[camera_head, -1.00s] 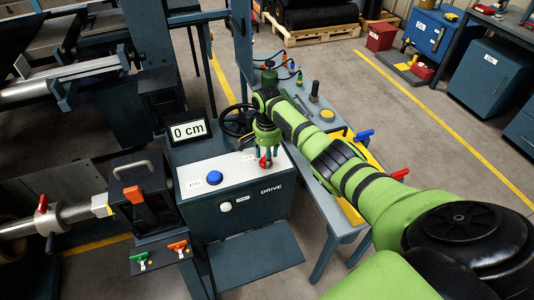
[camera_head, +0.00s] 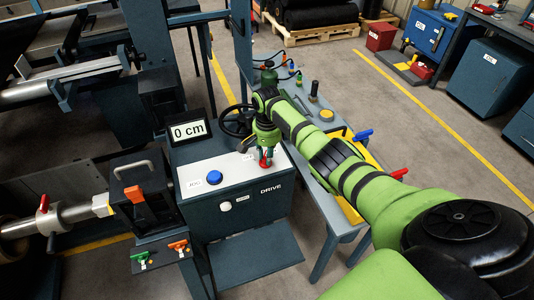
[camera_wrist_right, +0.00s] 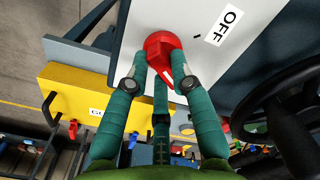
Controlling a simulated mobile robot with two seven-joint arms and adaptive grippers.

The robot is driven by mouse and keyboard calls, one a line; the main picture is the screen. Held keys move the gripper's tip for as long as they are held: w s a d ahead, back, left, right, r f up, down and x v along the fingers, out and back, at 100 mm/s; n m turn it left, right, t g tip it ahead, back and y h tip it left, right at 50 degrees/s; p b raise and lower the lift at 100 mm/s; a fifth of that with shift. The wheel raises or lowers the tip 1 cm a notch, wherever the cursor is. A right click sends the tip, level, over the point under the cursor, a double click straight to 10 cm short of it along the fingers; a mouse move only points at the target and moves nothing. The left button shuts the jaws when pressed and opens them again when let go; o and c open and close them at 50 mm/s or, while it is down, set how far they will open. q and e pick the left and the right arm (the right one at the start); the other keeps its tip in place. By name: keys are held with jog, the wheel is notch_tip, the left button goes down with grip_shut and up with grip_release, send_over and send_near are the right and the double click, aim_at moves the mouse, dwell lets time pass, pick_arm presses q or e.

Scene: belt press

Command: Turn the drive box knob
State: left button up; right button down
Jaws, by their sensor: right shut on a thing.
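The drive box (camera_head: 248,206) stands at the centre of the head view, with a pale top panel and the word DRIVE on its front. Its red knob (camera_wrist_right: 162,46) shows in the right wrist view, with a white mark on it and an OFF label beside it. My right gripper (camera_head: 266,160) points down at the panel's right end, its fingers shut around the red knob. In the head view the fingers partly hide the knob. My left gripper is not in view.
A blue button (camera_head: 214,177) is on the same panel, left of the knob. A black handwheel (camera_head: 236,120) stands just behind it. A side table with a yellow tray (camera_head: 350,211) is on the right.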

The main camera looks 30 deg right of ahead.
jog(key=n, duration=0.3)
jog(key=shift+n+p, duration=0.3)
jog(key=n, duration=0.4)
jog(key=shift+w+n, duration=0.15)
jog(key=shift+n, duration=0.15)
jog(key=n, duration=0.4)
jog(key=shift+w+a, duration=0.1)
jog(key=shift+f+n, duration=0.1)
jog(key=shift+n, duration=2.1)
jog(key=c, duration=1.1)
grip_release()
jog(key=shift+o, duration=0.2)
jog(key=shift+w, duration=0.1)
